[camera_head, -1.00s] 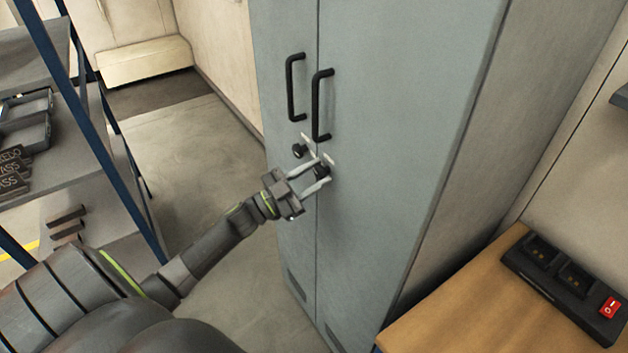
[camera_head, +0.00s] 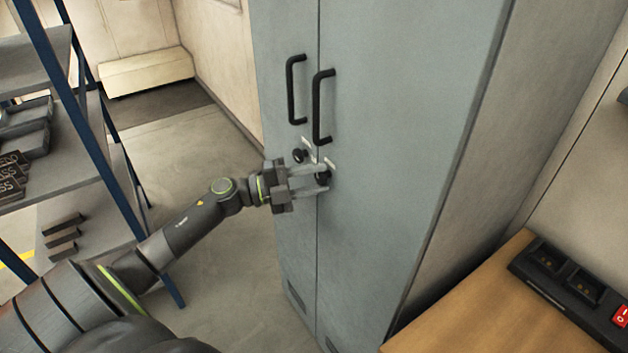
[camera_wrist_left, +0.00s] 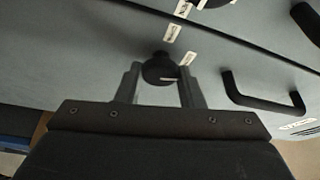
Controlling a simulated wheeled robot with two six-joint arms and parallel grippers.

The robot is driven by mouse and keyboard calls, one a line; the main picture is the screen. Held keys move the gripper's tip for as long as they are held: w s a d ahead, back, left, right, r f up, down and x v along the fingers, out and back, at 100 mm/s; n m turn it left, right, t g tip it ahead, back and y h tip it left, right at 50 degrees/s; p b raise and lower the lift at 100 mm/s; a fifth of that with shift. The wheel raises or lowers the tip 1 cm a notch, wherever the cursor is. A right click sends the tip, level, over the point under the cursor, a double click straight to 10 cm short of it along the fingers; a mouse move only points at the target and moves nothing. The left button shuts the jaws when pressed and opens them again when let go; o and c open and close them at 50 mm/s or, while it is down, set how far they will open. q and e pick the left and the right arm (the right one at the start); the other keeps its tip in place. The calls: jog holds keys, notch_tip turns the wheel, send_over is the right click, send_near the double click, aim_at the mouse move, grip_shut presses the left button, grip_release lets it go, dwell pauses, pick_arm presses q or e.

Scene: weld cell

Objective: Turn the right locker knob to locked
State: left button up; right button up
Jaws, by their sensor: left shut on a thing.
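The grey-blue locker (camera_head: 400,120) stands upright with both doors shut. Its black right knob (camera_head: 323,177) sits on the right door below the handle, and it also shows in the wrist view (camera_wrist_left: 161,66). A pale pointer mark on the knob points to the right in the wrist view. My left gripper (camera_head: 322,181) is shut on this knob, one finger on each side. The black left knob (camera_head: 298,155) is just up and left, free of the gripper. Small white labels (camera_wrist_left: 174,33) lie near the right knob; their text is unreadable. My right gripper is out of view.
Two black bar handles, left (camera_head: 292,90) and right (camera_head: 318,106), stand out above the knobs. A blue-framed shelf (camera_head: 60,190) is at the left. A wooden bench (camera_head: 480,300) with a black charger box (camera_head: 570,285) is at the lower right. Floor between shelf and locker is clear.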

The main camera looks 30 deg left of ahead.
pick_arm(q)
jog(key=shift+m+g, duration=0.4)
jog(key=shift+m, duration=0.8)
jog(key=o, duration=0.9)
jog(key=shift+o, duration=0.2)
jog(key=shift+s, duration=0.1)
